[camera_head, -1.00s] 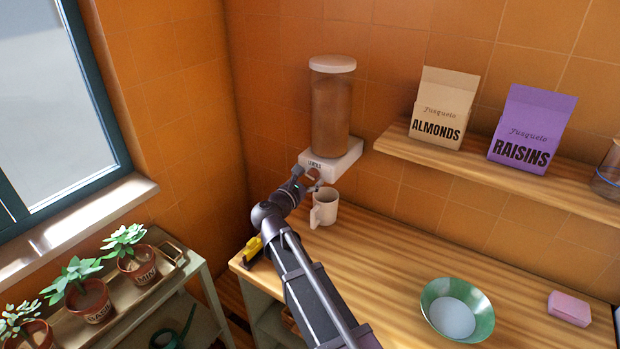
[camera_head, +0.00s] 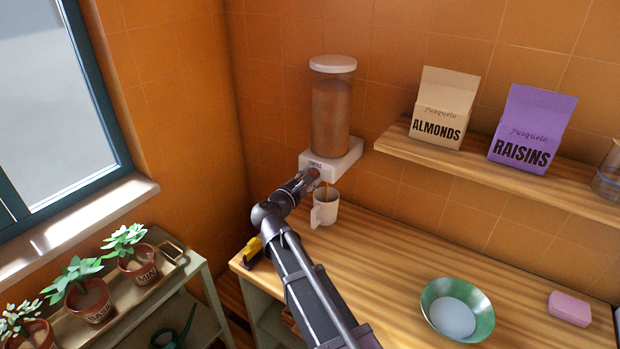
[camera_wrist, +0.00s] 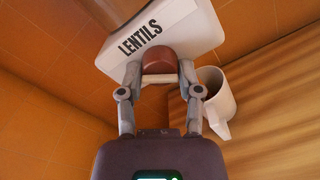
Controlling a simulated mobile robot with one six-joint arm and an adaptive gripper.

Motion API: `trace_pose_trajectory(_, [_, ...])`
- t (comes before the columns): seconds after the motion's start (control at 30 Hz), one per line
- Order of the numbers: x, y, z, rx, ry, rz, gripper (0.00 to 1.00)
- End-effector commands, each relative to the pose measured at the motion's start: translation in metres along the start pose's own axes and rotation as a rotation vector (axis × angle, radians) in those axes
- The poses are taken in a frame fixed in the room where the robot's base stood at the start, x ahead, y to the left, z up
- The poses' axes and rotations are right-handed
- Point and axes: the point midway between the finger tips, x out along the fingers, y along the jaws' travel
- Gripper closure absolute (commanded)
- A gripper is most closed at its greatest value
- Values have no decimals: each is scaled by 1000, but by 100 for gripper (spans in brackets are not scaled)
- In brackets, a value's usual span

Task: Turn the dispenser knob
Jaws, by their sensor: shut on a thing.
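The dispenser is a brown-filled clear cylinder (camera_head: 331,115) with a white lid, on a white base (camera_head: 345,158) fixed to the wall. The base is marked LENTILS in the wrist view (camera_wrist: 190,25). Its reddish-brown knob (camera_wrist: 159,60) is on the base's front, below the label. My gripper (camera_wrist: 160,74) is shut on the knob, one finger on each side; in the head view my gripper (camera_head: 309,177) largely covers it. A white mug (camera_head: 325,209) stands on the counter under the base. A thin brownish streak shows between base and mug.
A wooden shelf (camera_head: 390,143) at right holds ALMONDS (camera_head: 440,108) and RAISINS (camera_head: 531,130) packages. A green bowl (camera_head: 482,307) and a pink block (camera_head: 569,308) lie on the wooden counter (camera_head: 400,260). Potted plants stand at lower left by the window.

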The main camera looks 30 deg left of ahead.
Motion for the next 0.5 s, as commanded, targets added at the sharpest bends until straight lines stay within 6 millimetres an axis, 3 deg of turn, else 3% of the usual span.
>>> trace_pose_trajectory(0.47, [1,1,0,73,-2,1,100])
trace_pose_trajectory(0.5, [1,1,0,73,-2,2,48])
